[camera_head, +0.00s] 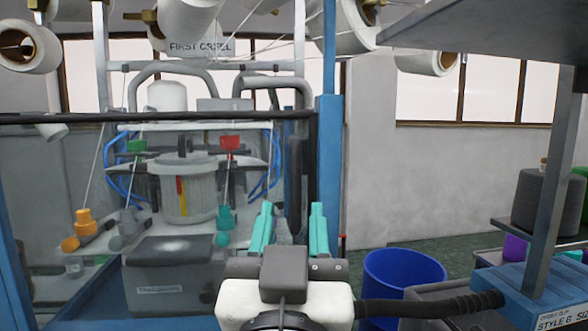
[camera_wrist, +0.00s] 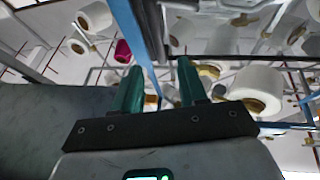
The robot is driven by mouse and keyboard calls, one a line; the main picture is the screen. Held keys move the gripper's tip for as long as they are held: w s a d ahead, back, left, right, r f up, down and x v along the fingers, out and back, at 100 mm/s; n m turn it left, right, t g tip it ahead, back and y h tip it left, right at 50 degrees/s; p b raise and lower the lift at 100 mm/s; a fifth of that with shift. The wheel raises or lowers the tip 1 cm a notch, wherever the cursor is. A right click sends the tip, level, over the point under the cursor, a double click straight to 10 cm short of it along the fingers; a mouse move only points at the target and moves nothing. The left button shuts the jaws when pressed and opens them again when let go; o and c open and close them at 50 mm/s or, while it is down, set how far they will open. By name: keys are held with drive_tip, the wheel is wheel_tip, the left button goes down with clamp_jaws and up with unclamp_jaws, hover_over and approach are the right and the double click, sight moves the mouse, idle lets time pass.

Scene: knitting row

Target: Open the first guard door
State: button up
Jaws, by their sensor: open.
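The first guard door is a clear pane with a dark top rail (camera_head: 200,116), in front of the knitting machine (camera_head: 188,190). Its right side meets a blue post (camera_head: 328,150), and it looks closed. A dark upright bar (camera_head: 297,165), perhaps the handle, stands just left of that post. My gripper (camera_head: 291,212) is open, its two teal fingers apart below the bar and in front of the post's foot. In the wrist view, my gripper (camera_wrist: 160,82) has nothing clearly between its fingers; a dark bar (camera_wrist: 153,30) and the blue post (camera_wrist: 130,30) show beyond them. Contact with the door cannot be told.
A blue bin (camera_head: 400,272) stands on the floor right of my gripper. A rack with a grey shelf (camera_head: 490,35) and a blue labelled box (camera_head: 530,290) stands at the right. Yarn cones (camera_head: 185,15) hang overhead. Green floor (camera_head: 450,253) shows by the wall.

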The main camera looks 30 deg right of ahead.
sight(295, 178)
drive_tip(key=p+x, duration=0.2)
drive_tip(key=x, duration=0.7)
drive_tip(key=shift+w+d, duration=0.1)
drive_tip(key=shift+w, duration=0.05)
clamp_jaws()
idle(0.3)
